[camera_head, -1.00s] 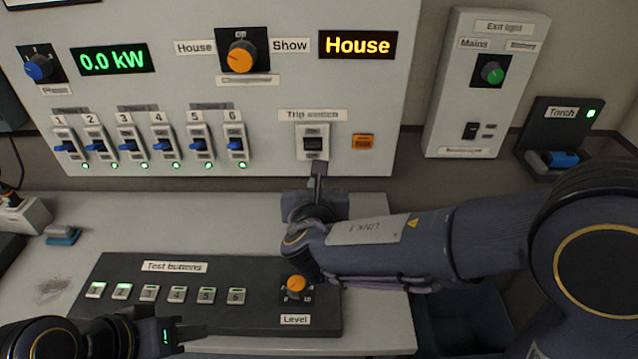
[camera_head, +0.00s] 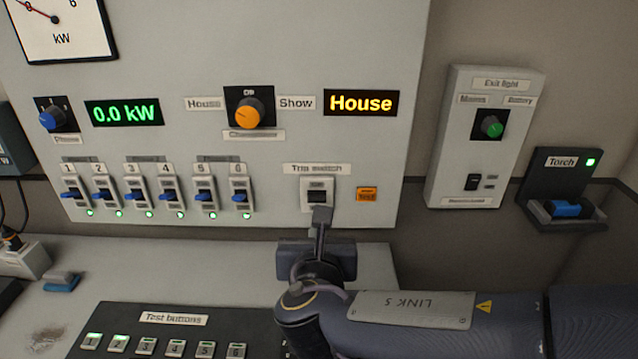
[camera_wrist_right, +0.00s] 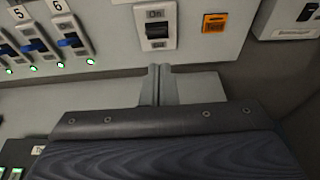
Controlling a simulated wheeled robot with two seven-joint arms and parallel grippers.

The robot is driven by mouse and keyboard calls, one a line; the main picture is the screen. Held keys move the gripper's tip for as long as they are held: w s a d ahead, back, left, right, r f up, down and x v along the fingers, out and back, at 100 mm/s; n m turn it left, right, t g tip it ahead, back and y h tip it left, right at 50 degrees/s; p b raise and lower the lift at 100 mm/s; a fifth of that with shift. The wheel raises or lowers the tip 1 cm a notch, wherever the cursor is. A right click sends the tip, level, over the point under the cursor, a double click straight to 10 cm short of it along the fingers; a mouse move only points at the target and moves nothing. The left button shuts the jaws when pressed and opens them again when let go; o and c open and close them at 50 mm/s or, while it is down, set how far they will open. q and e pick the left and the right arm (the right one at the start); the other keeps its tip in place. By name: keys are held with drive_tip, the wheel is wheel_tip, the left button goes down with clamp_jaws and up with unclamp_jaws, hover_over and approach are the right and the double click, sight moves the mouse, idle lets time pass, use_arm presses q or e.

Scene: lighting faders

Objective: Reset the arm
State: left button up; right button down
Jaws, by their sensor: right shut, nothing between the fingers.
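My right gripper (camera_head: 321,216) is shut and empty, with its fingertips just below the trip switch (camera_head: 318,196) on the grey wall panel. In the right wrist view the closed fingers (camera_wrist_right: 160,72) point up toward the same black switch (camera_wrist_right: 157,31), with a visible gap between them and it. My right arm comes in from the right, over the desk. My left gripper is not in the head view.
Several numbered breakers (camera_head: 168,197) with blue levers and green lights line the panel. An orange test button (camera_head: 367,194) is right of the switch. The test button box (camera_head: 190,335) lies on the desk (camera_head: 210,275). A torch holder (camera_head: 560,175) hangs at right.

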drive_tip(key=s+d+f+m+g+h, duration=0.1)
drive_tip(key=s+d+f+m+g, duration=0.2)
drive_tip(key=d+m, duration=0.45)
drive_tip(key=s+d+f+m+g, duration=0.35)
drive_tip(key=d+m, duration=0.25)
drive_tip(key=d, duration=0.2)
drive_tip(key=s+d+f+m+g+h, duration=0.1)
drive_tip(key=s+d+f+m+g, duration=0.15)
drive_tip(key=d+m, duration=0.4)
drive_tip(key=s+f+m+y, duration=0.2)
drive_tip(key=s+m+y, duration=0.3)
drive_tip(key=s+m, duration=0.7)
drive_tip(key=m, duration=0.5)
drive_tip(key=shift+a+f+m+y, duration=0.15)
drive_tip(key=shift+a+m+y, duration=0.2)
drive_tip(key=shift+m+y, duration=0.05)
